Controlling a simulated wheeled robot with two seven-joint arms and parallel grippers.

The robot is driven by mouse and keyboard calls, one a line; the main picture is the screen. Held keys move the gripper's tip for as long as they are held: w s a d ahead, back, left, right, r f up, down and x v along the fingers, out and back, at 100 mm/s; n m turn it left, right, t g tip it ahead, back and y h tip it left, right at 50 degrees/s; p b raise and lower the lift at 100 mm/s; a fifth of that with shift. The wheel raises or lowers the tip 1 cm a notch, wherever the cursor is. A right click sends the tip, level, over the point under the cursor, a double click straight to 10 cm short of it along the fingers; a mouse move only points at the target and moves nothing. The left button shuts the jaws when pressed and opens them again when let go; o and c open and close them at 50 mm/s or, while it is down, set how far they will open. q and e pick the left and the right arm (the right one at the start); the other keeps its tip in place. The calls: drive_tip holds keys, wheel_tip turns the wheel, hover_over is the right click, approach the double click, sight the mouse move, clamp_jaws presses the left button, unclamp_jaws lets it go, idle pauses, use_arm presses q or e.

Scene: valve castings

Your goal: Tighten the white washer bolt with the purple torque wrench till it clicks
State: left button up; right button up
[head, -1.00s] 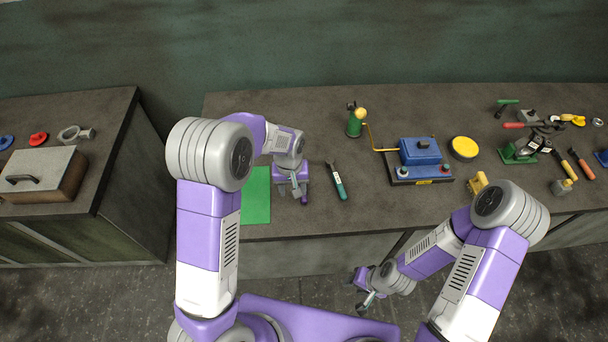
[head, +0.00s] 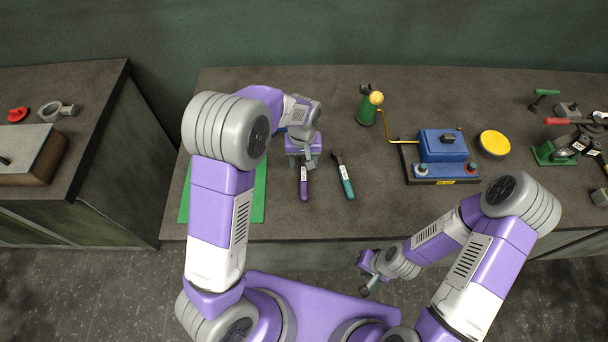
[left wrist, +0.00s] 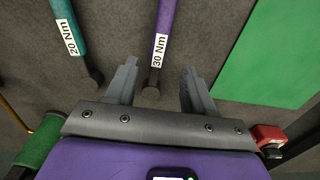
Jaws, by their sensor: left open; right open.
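The purple torque wrench (head: 304,187), labelled 30 Nm, lies on the bench, its upper part hidden under my left gripper in the head view. My left gripper (head: 305,160) is open above it. In the left wrist view, the wrench (left wrist: 164,28) extends between the spread fingers of the gripper (left wrist: 160,78), its dark end nearer the left finger; I see no grip on it. A blue casting (head: 442,147) stands on a dark base to the right. Small pale and reddish bolt-like parts sit at its front; I cannot tell the white washer for certain. My right gripper (head: 367,275) is open and empty before the bench.
A teal wrench (head: 344,178), labelled 20 Nm, lies just right of the purple one. A green mat (head: 250,208) lies left. A green canister (head: 366,110) and a yellow disc (head: 494,143) flank the casting. Tools and a green-based stand (head: 548,153) crowd the right end.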

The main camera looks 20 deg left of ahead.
sight(304, 173)
use_arm(q)
wheel_tip(304, 173, down, 6)
drive_tip(key=shift+w+d+r, duration=0.1)
clamp_jaws()
idle(0.4)
drive_tip(key=shift+r, duration=0.1)
